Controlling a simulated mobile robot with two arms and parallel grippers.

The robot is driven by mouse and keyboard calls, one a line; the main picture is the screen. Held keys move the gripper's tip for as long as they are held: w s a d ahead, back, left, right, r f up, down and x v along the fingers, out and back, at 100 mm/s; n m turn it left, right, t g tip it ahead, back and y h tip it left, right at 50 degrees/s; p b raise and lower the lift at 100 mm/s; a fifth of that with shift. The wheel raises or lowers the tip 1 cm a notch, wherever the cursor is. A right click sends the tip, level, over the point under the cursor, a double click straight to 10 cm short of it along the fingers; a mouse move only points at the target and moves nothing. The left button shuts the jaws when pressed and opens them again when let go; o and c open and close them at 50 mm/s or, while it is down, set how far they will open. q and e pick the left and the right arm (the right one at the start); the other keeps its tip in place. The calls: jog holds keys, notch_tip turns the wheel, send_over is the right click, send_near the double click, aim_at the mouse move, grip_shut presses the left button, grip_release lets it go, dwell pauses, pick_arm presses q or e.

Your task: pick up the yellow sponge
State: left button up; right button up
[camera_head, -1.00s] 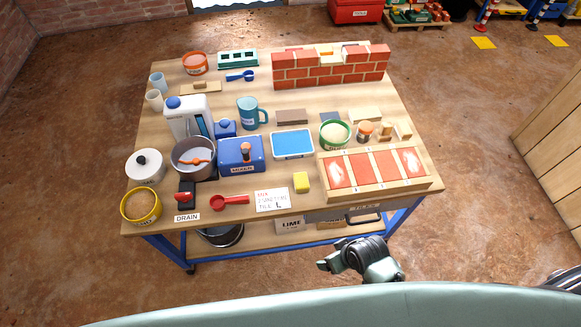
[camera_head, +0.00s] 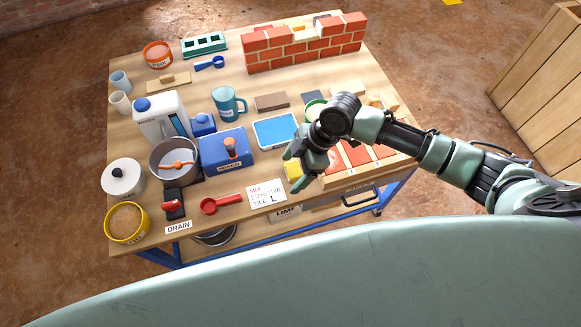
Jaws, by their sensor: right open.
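The yellow sponge (camera_head: 292,172) is a small block near the front edge of the wooden table, between the white note card and the tray of red tiles. My right gripper (camera_head: 299,174) is above or beside the sponge, its fingers pointing down at it and hiding part of it. The gripper is open. I cannot tell whether a finger touches the sponge. My left gripper is not in view.
The note card (camera_head: 268,195) and a red scoop (camera_head: 222,204) lie left of the sponge. A blue mixer box (camera_head: 222,150) and blue tray (camera_head: 275,131) stand behind. The tile tray (camera_head: 368,172) is close on the right, partly under my arm.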

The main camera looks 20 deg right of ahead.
aim_at(294, 169)
jog(key=w+d+r+n, duration=0.1)
jog(key=w+d+r, duration=0.15)
jog(key=d, duration=0.25)
jog(key=shift+g, duration=0.3)
jog(key=x, duration=0.5)
jog(key=w+x, duration=0.1)
jog(key=x, duration=0.2)
jog(key=shift+f, duration=0.2)
jog(key=c, duration=1.4)
